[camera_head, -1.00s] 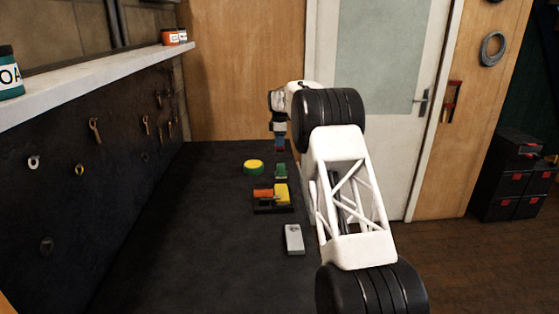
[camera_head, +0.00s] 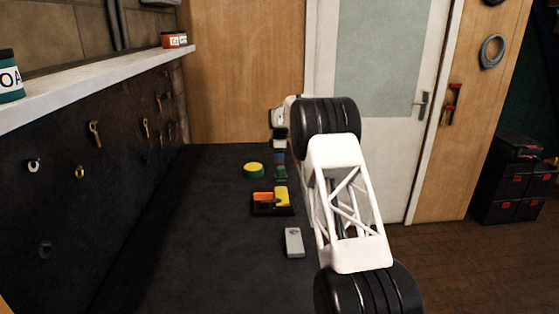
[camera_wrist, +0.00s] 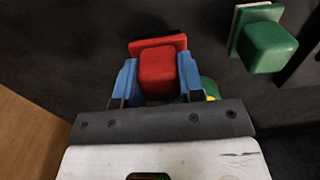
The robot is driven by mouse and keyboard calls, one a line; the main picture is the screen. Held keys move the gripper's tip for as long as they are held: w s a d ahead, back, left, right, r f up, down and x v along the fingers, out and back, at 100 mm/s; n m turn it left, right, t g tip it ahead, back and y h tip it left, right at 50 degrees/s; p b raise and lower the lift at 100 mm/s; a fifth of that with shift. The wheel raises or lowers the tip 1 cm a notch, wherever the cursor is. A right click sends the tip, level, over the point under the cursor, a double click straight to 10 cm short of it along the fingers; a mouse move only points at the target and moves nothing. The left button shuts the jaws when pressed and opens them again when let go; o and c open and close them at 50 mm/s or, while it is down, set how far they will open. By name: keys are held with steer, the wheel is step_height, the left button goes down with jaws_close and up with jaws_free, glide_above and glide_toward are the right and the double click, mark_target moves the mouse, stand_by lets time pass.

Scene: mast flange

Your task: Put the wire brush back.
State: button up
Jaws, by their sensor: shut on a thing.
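My gripper (camera_wrist: 158,80) is shut on a red block-like piece (camera_wrist: 158,70) with a wider flat red end, held between its blue fingers. In the head view my gripper (camera_head: 280,160) is over the far part of the dark bench, right behind a green block (camera_head: 281,173); the held piece is hardly visible there. In the wrist view the green block (camera_wrist: 268,45), with a pale flat plate, lies to the upper right, apart from my fingers. I cannot tell for certain which piece is the wire brush.
A dark tray (camera_head: 272,212) with orange and yellow pieces stands nearer on the bench. A round green and yellow thing (camera_head: 253,170) lies left of the green block. A grey box (camera_head: 294,242) is nearer still. The bench's left part (camera_head: 170,240) is clear.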

steer(key=shift+f, duration=0.7)
steer(key=shift+f, duration=0.15)
steer(key=o, duration=1)
step_height(320, 180, up, 12)
steer(key=shift+r, duration=0.1)
stand_by(0.6)
